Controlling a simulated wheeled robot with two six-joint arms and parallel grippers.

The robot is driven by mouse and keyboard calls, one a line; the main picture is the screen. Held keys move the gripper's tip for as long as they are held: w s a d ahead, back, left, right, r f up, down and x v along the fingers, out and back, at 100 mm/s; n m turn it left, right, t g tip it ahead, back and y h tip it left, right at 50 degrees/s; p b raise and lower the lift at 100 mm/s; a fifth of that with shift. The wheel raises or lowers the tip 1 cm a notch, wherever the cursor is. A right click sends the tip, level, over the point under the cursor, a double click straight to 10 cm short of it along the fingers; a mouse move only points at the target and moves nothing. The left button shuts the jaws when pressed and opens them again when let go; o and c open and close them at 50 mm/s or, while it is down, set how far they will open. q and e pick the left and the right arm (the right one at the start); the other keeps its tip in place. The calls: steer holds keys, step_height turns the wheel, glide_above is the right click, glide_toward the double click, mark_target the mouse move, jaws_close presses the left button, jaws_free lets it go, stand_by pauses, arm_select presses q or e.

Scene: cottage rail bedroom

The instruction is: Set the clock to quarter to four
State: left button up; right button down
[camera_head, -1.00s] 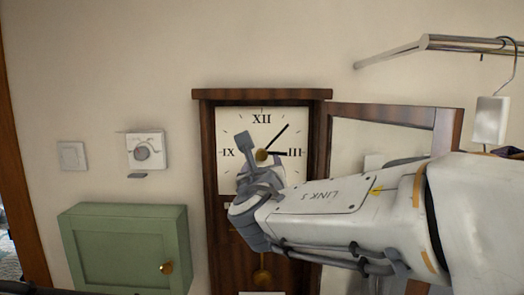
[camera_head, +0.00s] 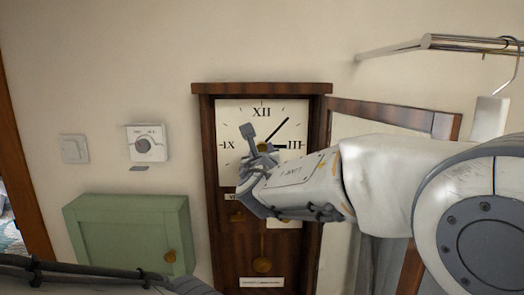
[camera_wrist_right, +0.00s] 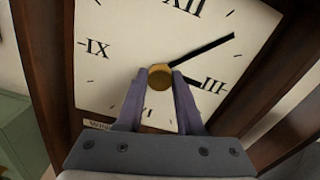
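The wall clock (camera_head: 207,190) has a dark wooden case and a white face (camera_head: 237,112) with Roman numerals. Its long thin hand (camera_head: 279,128) points between I and II; its short thick hand (camera_head: 281,147) points at about III. A round gold knob (camera_wrist_right: 160,77) sits at the face's centre. My right gripper (camera_wrist_right: 160,82) reaches it from below; its two fingertips flank the knob closely, with no clear gap showing. In the head view my right gripper (camera_head: 258,143) partly hides the knob and the lower face. My left gripper is out of view.
The clock's framed door (camera_head: 398,113) stands open to the right, behind my right arm. A metal rail (camera_head: 470,43) with a hanger is at upper right. A green cabinet (camera_head: 120,235), a dial control (camera_head: 147,143) and a switch (camera_head: 74,149) are on the wall at left.

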steer(key=shift+f+m+b, duration=0.1)
steer(key=shift+m+b, duration=0.2)
steer(key=shift+b, duration=0.25)
steer(key=m+b, duration=1.7)
steer(key=b, duration=0.1)
steer(key=m+b, duration=0.2)
steer(key=m, duration=0.1)
steer(key=shift+m+b, duration=0.3)
steer(key=shift+b, duration=0.05)
steer(key=m+b, duration=0.1)
steer(key=m, duration=0.2)
steer(key=shift+m+b, duration=0.3)
steer(key=shift+b, duration=0.1)
steer(key=m+b, duration=0.1)
steer(key=m, duration=0.3)
steer(key=shift+m+b, duration=0.3)
steer(key=shift+b, duration=0.05)
steer(key=m+b, duration=0.1)
steer(key=m, duration=0.4)
steer(key=m+b, duration=0.1)
steer(key=m, duration=0.4)
steer(key=shift+m, duration=0.4)
steer(key=m, duration=0.5)
steer(key=shift+b, duration=0.3)
